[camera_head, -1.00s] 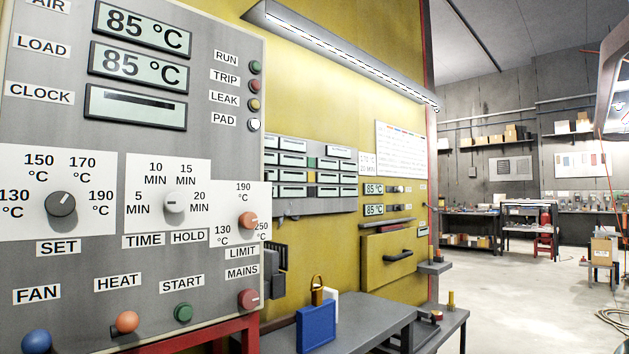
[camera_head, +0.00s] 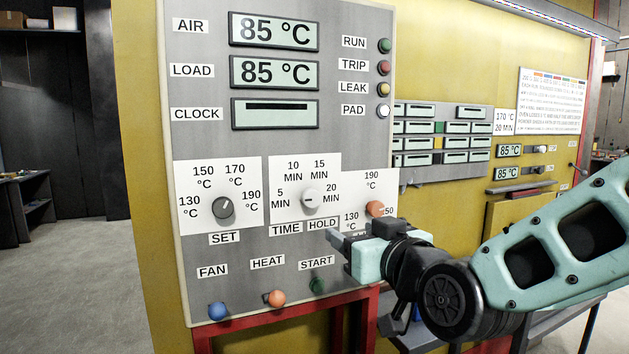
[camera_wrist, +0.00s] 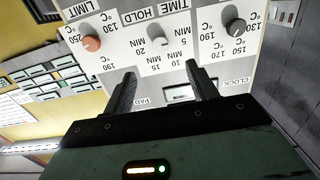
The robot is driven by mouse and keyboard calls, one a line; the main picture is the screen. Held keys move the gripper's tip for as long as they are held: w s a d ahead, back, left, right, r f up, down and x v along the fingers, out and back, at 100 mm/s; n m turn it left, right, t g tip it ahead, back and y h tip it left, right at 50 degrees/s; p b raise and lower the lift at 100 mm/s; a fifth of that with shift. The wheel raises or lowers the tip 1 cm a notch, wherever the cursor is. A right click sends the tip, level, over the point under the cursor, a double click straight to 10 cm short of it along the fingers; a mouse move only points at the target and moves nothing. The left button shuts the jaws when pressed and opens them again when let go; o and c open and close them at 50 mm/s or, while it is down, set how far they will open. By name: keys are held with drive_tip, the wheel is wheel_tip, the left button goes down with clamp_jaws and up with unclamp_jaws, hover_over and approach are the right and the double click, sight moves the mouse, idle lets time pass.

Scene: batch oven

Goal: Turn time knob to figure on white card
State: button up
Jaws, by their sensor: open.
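The white card (camera_head: 507,121) on the yellow wall reads 170 °C, 20 MIN. My gripper (camera_head: 337,240) is in front of the panel, below and right of the time knob. In the wrist view, which is upside down, my gripper (camera_wrist: 160,69) has its fingers apart and empty. The time knob (camera_wrist: 157,37) shows beyond the gap, not touched.
The dark set knob (camera_head: 223,208) is left of the time knob, and the orange limit knob (camera_head: 375,208) is right. Blue fan (camera_head: 217,311), orange heat (camera_head: 276,298) and green start (camera_head: 317,286) buttons sit below. The floor at left is clear.

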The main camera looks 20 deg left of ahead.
sight(313, 198)
drive_tip(key=p+x, duration=0.2)
drive_tip(key=x, duration=0.3)
drive_tip(key=r+p+x, duration=0.1)
drive_tip(key=p+x, duration=0.2)
drive_tip(key=x, duration=0.2)
drive_tip(key=r+p+x, duration=0.1)
drive_tip(key=p+x, duration=0.2)
drive_tip(key=x, duration=0.3)
drive_tip(key=shift+w+r, duration=0.2)
drive_tip(key=shift+w, duration=0.05)
drive_tip(key=shift+p+x, duration=0.5)
drive_tip(key=shift+x, duration=0.35)
drive_tip(key=shift+f, duration=0.1)
drive_tip(key=c, duration=1)
